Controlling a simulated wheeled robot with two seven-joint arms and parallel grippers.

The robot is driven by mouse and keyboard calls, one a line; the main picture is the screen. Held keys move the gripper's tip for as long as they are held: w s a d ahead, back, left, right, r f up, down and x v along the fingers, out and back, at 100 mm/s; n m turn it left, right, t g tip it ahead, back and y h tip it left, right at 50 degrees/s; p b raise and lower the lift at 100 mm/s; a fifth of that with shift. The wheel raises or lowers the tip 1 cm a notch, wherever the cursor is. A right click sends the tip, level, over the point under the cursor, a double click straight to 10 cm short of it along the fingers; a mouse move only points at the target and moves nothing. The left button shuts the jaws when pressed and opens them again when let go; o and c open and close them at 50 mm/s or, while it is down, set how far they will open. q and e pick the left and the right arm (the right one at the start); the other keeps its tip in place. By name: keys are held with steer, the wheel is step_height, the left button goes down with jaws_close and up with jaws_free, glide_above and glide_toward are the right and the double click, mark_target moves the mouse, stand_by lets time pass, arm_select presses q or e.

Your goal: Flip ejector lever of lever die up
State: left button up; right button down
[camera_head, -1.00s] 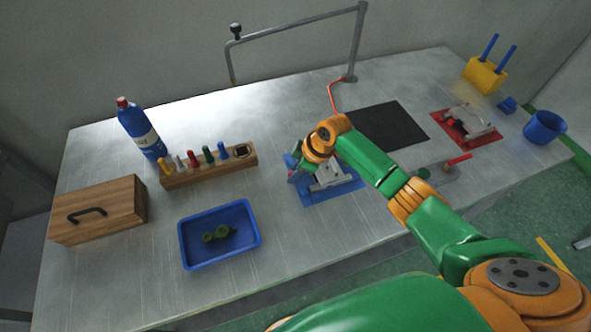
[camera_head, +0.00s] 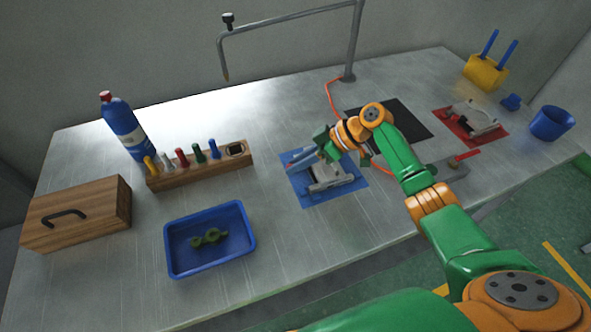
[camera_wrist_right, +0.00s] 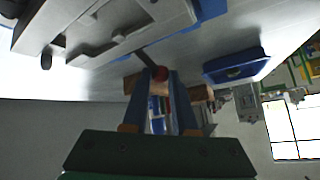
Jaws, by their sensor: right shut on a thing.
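The grey lever die (camera_head: 332,177) lies on a blue mat (camera_head: 318,195) in the middle of the table. In the right wrist view the die (camera_wrist_right: 105,30) fills the upper left, and its ejector lever (camera_wrist_right: 145,57) sticks out towards my fingers, ending in a red knob (camera_wrist_right: 160,73). In the right wrist view my right gripper (camera_wrist_right: 157,82) is shut on the knob, with a finger on either side. My left gripper is not in view.
A blue tray (camera_head: 171,262) with green parts, a wooden rack (camera_head: 205,172), a wooden box (camera_head: 85,222) and a blue bottle (camera_head: 125,130) stand to the left. A black mat (camera_head: 405,120) and a red mat (camera_head: 490,138) with another die lie to the right. A pipe frame (camera_head: 290,18) rises behind.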

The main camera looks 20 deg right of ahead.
steer(key=c, duration=0.7)
jaws_free()
steer(key=shift+d, duration=0.1)
steer(key=b+v, duration=0.1)
steer(key=v, duration=0.6)
steer(key=shift+s+d+b, duration=0.1)
steer(key=shift+b, duration=0.2)
